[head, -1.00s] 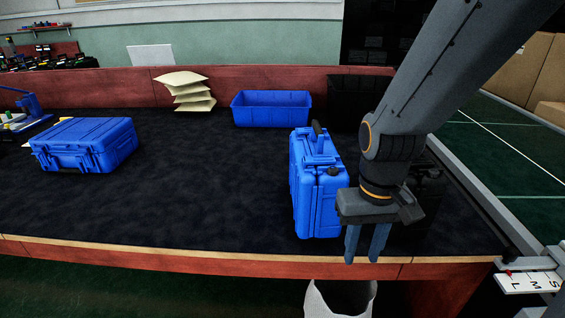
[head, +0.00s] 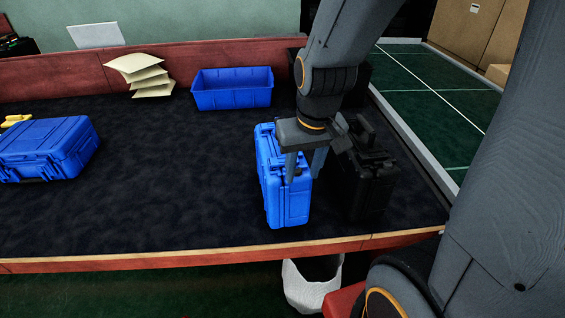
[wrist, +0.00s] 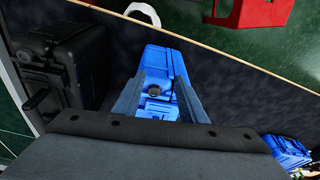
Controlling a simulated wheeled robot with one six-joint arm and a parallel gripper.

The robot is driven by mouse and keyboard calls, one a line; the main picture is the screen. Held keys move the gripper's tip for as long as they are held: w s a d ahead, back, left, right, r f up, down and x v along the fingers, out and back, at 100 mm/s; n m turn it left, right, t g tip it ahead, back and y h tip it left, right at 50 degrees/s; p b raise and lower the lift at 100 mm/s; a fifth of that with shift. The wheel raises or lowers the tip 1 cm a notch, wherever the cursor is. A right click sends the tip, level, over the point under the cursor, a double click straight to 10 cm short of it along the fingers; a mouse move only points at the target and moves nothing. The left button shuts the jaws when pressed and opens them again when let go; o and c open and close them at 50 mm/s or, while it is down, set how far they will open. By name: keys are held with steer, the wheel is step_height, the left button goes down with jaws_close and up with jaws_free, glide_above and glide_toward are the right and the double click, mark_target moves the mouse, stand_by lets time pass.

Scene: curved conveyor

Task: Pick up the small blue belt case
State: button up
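An upright blue case (head: 287,203) stands near the front edge of the dark table. Another blue case (head: 45,148) lies flat at the left. My gripper (head: 304,172) is open over the right part of the upright case, fingers pointing down. In the wrist view the top of the upright blue case (wrist: 160,68), with its dark knob, shows between and beyond the two spread fingertips (wrist: 160,100). Nothing is held. I cannot tell whether the fingers touch the case. My gripper hides part of its top in the head view.
A black case (head: 370,190) stands close to the right of the upright blue case. A blue bin (head: 232,97) and stacked pale envelopes (head: 150,88) are at the back. A white bin (head: 312,290) is below the front edge. The table's middle left is clear.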

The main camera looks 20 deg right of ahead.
steer(key=w+r+m+t+y+p, duration=0.1)
steer(key=w+r, duration=0.2)
steer(key=w, duration=0.4)
steer(key=w+r+t+y, duration=0.1)
steer(key=w+r, duration=0.3)
steer(key=w, duration=0.3)
steer(key=shift+d+p+x, duration=0.1)
steer(key=shift+d+x, duration=0.1)
steer(key=shift+x, duration=1.05)
steer(key=shift+d+p+x, duration=0.15)
steer(key=shift+d+x, duration=0.05)
steer(key=shift+x, duration=1.1)
steer(key=shift+d+p+x, duration=0.1)
steer(key=shift+d+x, duration=0.1)
steer(key=shift+x, duration=1.05)
steer(key=shift+w+f, duration=0.1)
steer(key=shift+c, duration=0.3)
jaws_close()
steer(key=shift+h, duration=0.3)
